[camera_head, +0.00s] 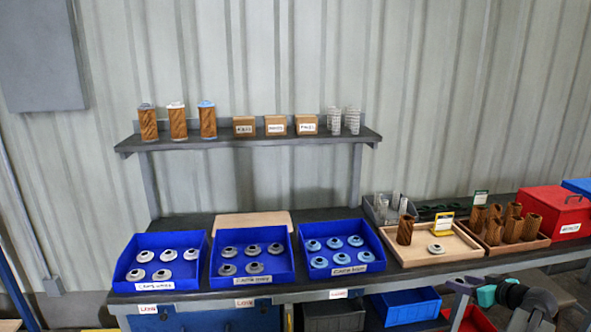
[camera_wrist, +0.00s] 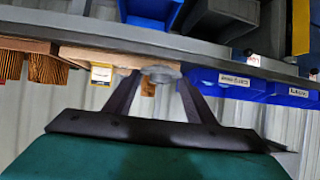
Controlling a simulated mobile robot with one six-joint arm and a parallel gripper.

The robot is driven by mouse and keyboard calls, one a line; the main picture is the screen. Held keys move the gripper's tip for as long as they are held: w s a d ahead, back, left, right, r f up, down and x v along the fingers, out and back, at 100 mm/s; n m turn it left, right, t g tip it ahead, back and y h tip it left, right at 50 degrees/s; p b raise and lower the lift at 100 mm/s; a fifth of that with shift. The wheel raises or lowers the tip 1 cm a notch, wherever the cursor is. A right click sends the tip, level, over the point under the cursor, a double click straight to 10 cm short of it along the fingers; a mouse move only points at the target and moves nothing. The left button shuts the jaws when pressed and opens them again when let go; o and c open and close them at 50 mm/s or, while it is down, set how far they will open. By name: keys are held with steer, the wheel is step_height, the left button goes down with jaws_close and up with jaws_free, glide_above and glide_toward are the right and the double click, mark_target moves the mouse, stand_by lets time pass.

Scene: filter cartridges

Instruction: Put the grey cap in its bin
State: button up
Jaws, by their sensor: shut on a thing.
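My gripper (camera_wrist: 158,84) has its two dark fingers shut on a grey round cap (camera_wrist: 165,71), which shows between the fingertips in the wrist view. In the head view my gripper (camera_head: 459,296) is at the lower right, in front of the bench edge; the held cap cannot be made out there. The blue bins with caps are the left bin (camera_head: 118,281) with pale caps, the middle bin (camera_head: 215,276) with grey caps and the right bin (camera_head: 305,270) with light blue caps. Their labels are too small to read surely.
A wooden tray (camera_head: 398,262) holds a brown cartridge (camera_head: 405,230), a pale cap (camera_head: 436,248) and a yellow sign (camera_head: 443,222). More brown cartridges (camera_head: 513,229) and a red box (camera_head: 556,209) stand to the right. A shelf (camera_head: 250,138) runs above the bins.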

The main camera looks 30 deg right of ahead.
steer(key=w+a+r+n+y, duration=0.3)
steer(key=w+a, duration=1.1)
steer(key=w+a+r+n+y, duration=0.3)
steer(key=w+a+y, duration=0.1)
steer(key=w+a, duration=1.1)
steer(key=w+a+r, duration=0.3)
steer(key=a, duration=1)
steer(key=w+a+r, duration=0.2)
steer(key=w+a, duration=0.2)
steer(key=a, duration=0.9)
steer(key=w+a+r, duration=0.3)
steer(key=a, duration=0.9)
steer(key=shift+w+d+r+m+h, duration=0.3)
steer(key=shift+d+r+m+h, duration=0.4)
steer(key=shift+d+m+h, duration=0.3)
steer(key=shift+w+d+r+m+h, duration=0.25)
steer(key=shift+d+r+m+h, duration=0.5)
steer(key=shift+d+h, duration=0.35)
steer(key=shift+a, duration=0.15)
steer(key=shift+a+f, duration=0.1)
